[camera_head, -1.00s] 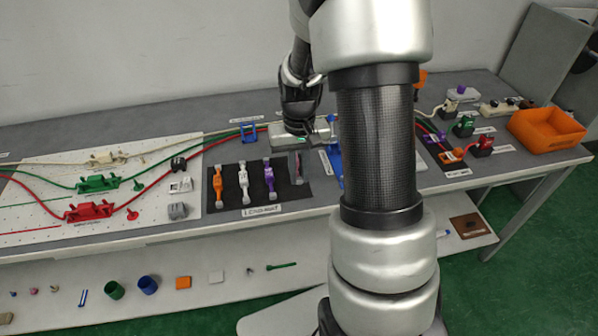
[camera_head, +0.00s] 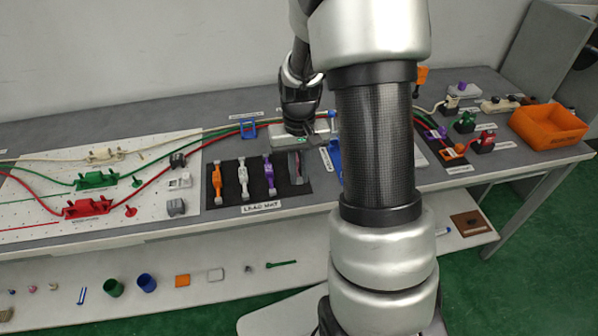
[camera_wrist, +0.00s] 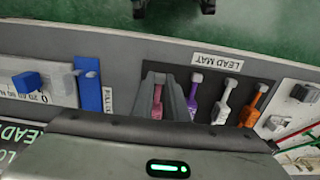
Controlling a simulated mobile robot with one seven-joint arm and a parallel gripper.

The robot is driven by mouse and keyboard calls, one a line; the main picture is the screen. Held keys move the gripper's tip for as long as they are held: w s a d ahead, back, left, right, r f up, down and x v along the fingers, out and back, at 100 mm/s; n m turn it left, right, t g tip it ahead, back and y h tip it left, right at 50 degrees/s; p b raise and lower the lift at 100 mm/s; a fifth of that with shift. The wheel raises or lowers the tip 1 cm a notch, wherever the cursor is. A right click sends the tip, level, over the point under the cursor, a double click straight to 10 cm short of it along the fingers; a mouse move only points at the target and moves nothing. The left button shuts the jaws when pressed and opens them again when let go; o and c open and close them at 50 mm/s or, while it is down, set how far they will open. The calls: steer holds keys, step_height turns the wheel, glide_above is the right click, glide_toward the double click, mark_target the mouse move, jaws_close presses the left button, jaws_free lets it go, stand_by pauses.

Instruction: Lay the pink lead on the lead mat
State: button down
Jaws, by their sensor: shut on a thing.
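The dark lead mat (camera_head: 230,186) lies on the bench with an orange lead (camera_head: 216,180), a white lead (camera_head: 243,178) and a purple lead (camera_head: 268,175) side by side. My gripper (camera_head: 297,168) is over the right end of the mat, beside the purple lead. In the wrist view my gripper (camera_wrist: 166,98) is shut on the pink lead (camera_wrist: 157,102), which shows between the grey fingers. The purple lead (camera_wrist: 193,98) is close beside the fingers. The pink lead is mostly hidden in the head view, and I cannot tell whether it touches the mat.
A white pegboard (camera_head: 40,165) with red, green and beige cables stands left of the mat. A blue fixture (camera_wrist: 89,85) is on the other side of the gripper. An orange bin (camera_head: 548,128) is at the bench's right end. A lower shelf holds small items.

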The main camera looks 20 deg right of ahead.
steer(key=shift+f, duration=0.25)
steer(key=shift+f+b, duration=0.4)
steer(key=shift+b, duration=0.05)
steer(key=shift+f, duration=0.35)
steer(key=shift+f+b, duration=0.35)
steer(key=shift+b, duration=0.1)
steer(key=c, duration=1.2)
jaws_free()
steer(key=shift+r, duration=0.1)
